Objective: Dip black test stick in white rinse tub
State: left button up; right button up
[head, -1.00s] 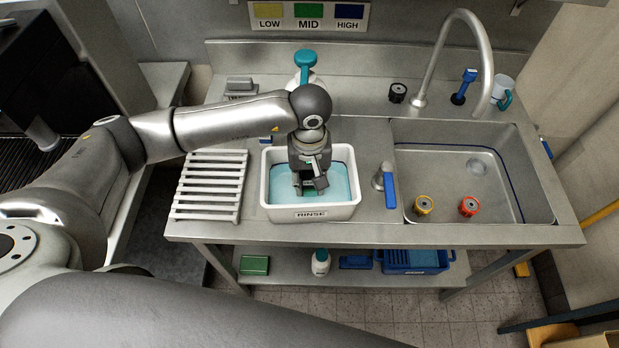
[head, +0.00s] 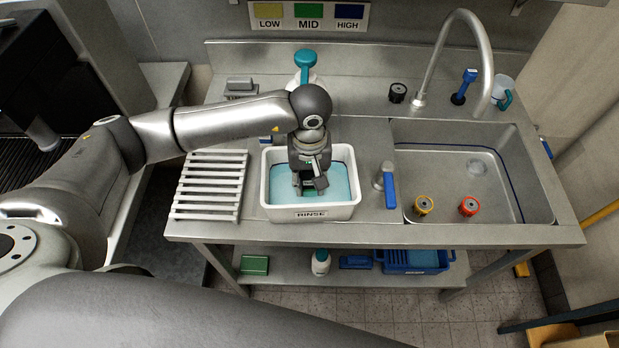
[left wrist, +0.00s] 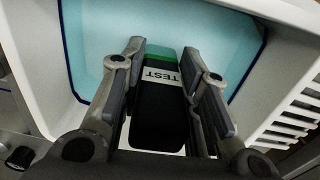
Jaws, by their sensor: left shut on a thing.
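The white rinse tub (head: 311,213) stands on the steel counter, labelled RINSE, with pale blue liquid in it. My left gripper (head: 310,188) points down inside the tub's opening. In the left wrist view my left gripper (left wrist: 167,95) is shut on the black test stick (left wrist: 158,120), one finger on each side. The stick has a white TEST label and a green end that lies over the blue liquid. I cannot tell how deep the green end is. In the head view the stick is mostly hidden by the gripper. My right gripper is not in view.
A white slatted rack (head: 209,186) lies left of the tub. A teal-topped bottle (head: 305,66) stands behind.

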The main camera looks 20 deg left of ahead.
pick_arm(q)
jog(key=shift+r+p, duration=1.4)
jog(key=shift+r, duration=3.1)
jog(key=shift+r, duration=0.15)
jog(key=shift+r+p, duration=0.45)
jog(key=shift+r, duration=0.8)
